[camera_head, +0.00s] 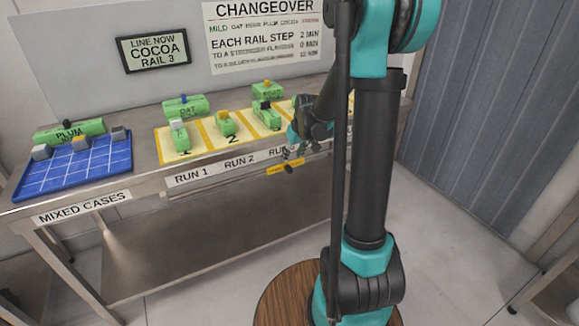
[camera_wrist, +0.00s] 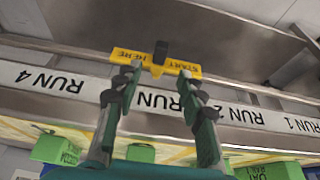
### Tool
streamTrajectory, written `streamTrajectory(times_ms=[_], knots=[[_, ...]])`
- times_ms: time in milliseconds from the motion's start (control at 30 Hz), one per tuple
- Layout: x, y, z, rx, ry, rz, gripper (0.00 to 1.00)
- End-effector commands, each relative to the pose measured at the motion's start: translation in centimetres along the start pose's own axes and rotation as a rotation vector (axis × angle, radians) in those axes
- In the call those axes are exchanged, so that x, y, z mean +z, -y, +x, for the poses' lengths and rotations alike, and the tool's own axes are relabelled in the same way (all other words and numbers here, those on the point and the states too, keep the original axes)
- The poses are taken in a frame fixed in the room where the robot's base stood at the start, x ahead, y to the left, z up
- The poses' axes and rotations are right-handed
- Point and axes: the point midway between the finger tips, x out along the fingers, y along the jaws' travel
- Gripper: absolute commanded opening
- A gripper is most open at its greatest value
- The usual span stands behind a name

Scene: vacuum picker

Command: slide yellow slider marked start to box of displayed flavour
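The yellow slider (camera_head: 285,168), marked "START HERE", sits on the rail along the table's front edge, below the RUN labels. In the wrist view the slider (camera_wrist: 150,62) has a dark knob (camera_wrist: 161,50) at its middle. My gripper (camera_wrist: 157,76) is open, its two fingertips apart just short of the slider, one either side of its middle; contact cannot be told. In the head view my gripper (camera_head: 294,154) is right above the slider. The display (camera_head: 157,51) reads "LINE NOW COCOA RAIL 3". Green boxes on the table include OAT (camera_head: 185,105) and PLUM (camera_head: 69,132).
A yellow striped mat (camera_head: 168,153) carries several small green blocks, partly hidden by my arm. A blue gridded tray (camera_head: 70,180) stands at left with blocks. The "CHANGEOVER" sign (camera_head: 265,35) hangs behind. RUN labels (camera_head: 236,162) line the front edge. Floor before the table is clear.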

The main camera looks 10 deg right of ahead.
Motion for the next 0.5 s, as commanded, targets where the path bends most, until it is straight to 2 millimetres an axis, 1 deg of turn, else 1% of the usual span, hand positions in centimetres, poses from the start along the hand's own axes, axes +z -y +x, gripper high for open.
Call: streamTrajectory(times_ms=[33,300,500], knots=[[-0.1,0.0,0.8,0.000,0.000,-0.001,0.40],[0.0,0.0,4.8,0.000,0.000,-0.001,0.40],[-0.1,0.0,6.8,0.000,0.000,0.000,0.40]])
